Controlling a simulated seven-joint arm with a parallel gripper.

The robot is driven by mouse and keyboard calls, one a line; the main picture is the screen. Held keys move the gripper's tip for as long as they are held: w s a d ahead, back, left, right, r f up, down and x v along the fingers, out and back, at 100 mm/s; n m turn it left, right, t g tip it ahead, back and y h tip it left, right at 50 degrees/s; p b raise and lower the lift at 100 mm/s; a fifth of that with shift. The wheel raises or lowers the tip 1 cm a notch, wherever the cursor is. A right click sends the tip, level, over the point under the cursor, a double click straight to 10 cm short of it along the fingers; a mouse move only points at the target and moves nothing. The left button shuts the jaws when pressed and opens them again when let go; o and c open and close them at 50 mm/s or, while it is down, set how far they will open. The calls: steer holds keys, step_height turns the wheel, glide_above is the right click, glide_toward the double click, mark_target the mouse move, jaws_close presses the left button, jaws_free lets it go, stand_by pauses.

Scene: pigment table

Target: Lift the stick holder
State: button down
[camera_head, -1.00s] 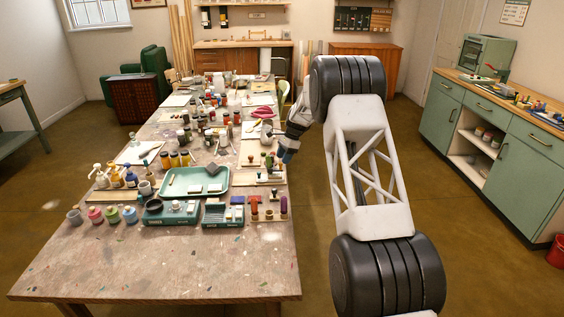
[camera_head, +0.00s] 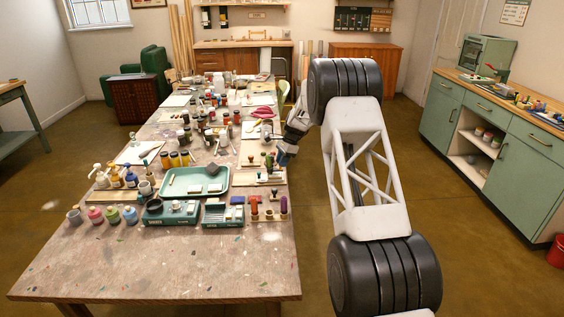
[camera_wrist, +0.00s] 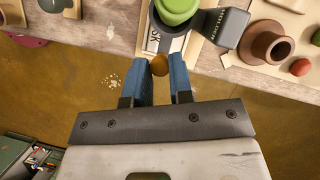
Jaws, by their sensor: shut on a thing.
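My gripper (camera_wrist: 162,75) has its two blue fingers close together on a small orange-brown, round-ended thing, which I take to be the stick holder (camera_wrist: 160,65). Only its rounded end shows between the fingertips; the rest is hidden. In the head view my gripper (camera_head: 284,158) is at the right edge of the long table, and the held thing is too small to make out there. I cannot tell whether it is clear of the table.
Beyond the fingertips in the wrist view are a green round thing (camera_wrist: 177,9), a dark lettered block (camera_wrist: 217,27) and a brown knobbed piece (camera_wrist: 266,45). A teal tray (camera_head: 180,193) and several small jars crowd the table (camera_head: 150,272). Its front is clear.

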steer(key=shift+r, duration=0.7)
steer(key=c, duration=1.3)
jaws_free()
steer(key=shift+o, duration=1.4)
steer(key=v, duration=0.7)
steer(key=shift+d+r, duration=0.2)
steer(key=shift+r, duration=0.1)
